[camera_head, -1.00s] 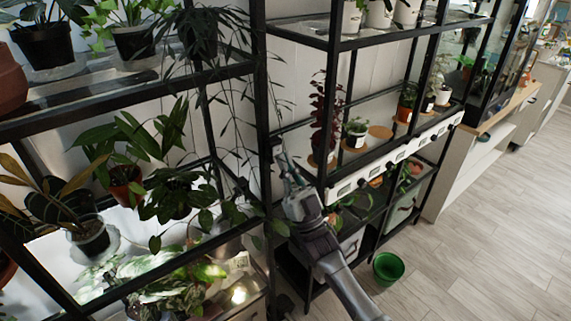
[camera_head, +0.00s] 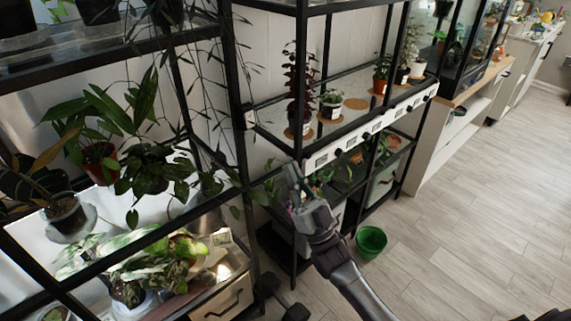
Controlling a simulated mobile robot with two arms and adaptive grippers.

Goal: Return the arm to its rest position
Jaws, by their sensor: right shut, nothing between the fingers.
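My right gripper (camera_head: 291,187) is shut and empty. It is in front of the black shelf rack, just below the white labelled strip (camera_head: 355,142) at the rack's front edge. My right arm reaches up to it from the bottom of the picture. I cannot tell whether the fingertips touch the rack. My left gripper does not show.
Potted plants stand on the left rack, among them one in a terracotta pot (camera_head: 99,160). A red-leaved plant (camera_head: 299,88) stands on the right rack. A green pot (camera_head: 371,242) is on the floor. The wooden floor (camera_head: 470,200) at right is clear.

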